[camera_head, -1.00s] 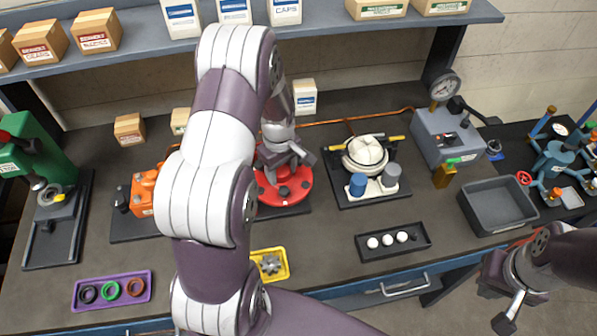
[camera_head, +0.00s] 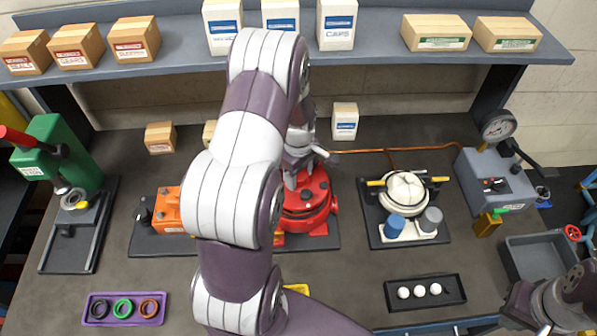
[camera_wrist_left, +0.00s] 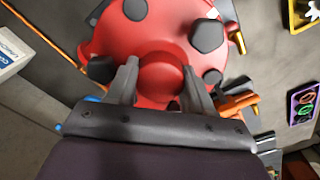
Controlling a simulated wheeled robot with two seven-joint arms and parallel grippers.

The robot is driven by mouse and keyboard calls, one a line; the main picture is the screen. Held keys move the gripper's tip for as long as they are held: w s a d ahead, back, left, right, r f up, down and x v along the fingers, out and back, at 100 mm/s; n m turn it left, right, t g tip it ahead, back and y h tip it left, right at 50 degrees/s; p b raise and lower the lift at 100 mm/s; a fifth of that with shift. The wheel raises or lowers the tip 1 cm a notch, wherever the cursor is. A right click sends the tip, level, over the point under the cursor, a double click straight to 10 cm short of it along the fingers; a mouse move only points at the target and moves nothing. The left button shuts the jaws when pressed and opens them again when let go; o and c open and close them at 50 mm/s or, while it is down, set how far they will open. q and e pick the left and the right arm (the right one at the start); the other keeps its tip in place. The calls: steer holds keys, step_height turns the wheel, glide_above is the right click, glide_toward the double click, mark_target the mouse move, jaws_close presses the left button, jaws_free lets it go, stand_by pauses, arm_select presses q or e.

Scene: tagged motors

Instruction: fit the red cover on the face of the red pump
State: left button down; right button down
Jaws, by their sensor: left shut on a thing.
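The red pump (camera_head: 325,221) stands on a dark base plate in the middle of the bench, partly behind my left arm. My left gripper (camera_head: 303,172) is above it. In the left wrist view, the left gripper's fingers (camera_wrist_left: 161,88) are shut on the round raised hub of the red cover (camera_wrist_left: 160,72). Dark bolt heads surround the hub. The cover is over the pump's face; I cannot tell whether it is fully seated. My right gripper (camera_head: 535,318) is at the bottom right edge of the head view, partly cut off, and its jaws are not clear.
A fixture with a white round part (camera_head: 406,187) stands right. A purple tray with rings (camera_head: 139,308) and a black tray with white balls (camera_head: 455,290) lie in front. A green press (camera_head: 62,155) is far left.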

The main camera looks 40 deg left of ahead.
arm_select(q)
steer(key=shift+s+f, duration=0.1)
stand_by(0.3)
steer(key=shift+f, duration=0.15)
steer(key=shift+f+b, duration=1.25)
steer(key=shift+f, duration=0.55)
steer(key=c, duration=0.5)
jaws_free()
steer(key=shift+c, duration=0.2)
steer(key=shift+o, duration=0.9)
steer(key=shift+r, duration=0.1)
steer(key=shift+s+d, duration=0.1)
step_height(320, 180, up, 6)
steer(key=p, duration=0.5)
